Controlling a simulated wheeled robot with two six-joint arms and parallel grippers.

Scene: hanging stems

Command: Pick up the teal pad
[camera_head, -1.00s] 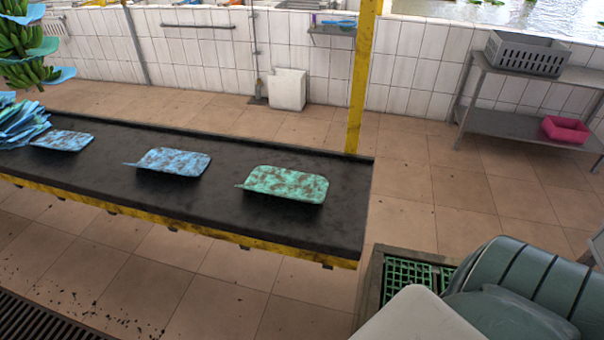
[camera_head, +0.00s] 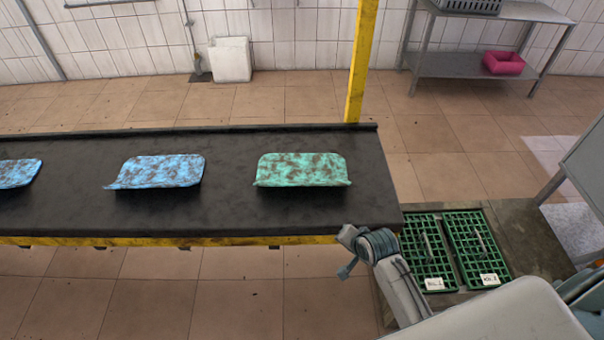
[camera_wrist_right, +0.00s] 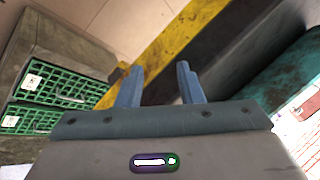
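The teal pad (camera_head: 302,169) lies on the black belt near its right end in the head view. It is mottled with brown, and its front edge curls up. My right gripper (camera_head: 347,250) is at the belt's front edge, below and right of the pad and apart from it. In the right wrist view, its two blue-grey fingers (camera_wrist_right: 158,82) are spread with nothing between them. A dark teal shape shows at the right of that view; I cannot tell what it is. My left gripper is not in view.
Blue mottled pads (camera_head: 160,171) lie on the belt (camera_head: 228,203) left of the teal pad. A yellow post (camera_head: 361,65) stands behind the belt. Green crates (camera_head: 427,252) sit right of the belt's end. A metal shelf with a pink bin (camera_head: 503,63) stands at the back right.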

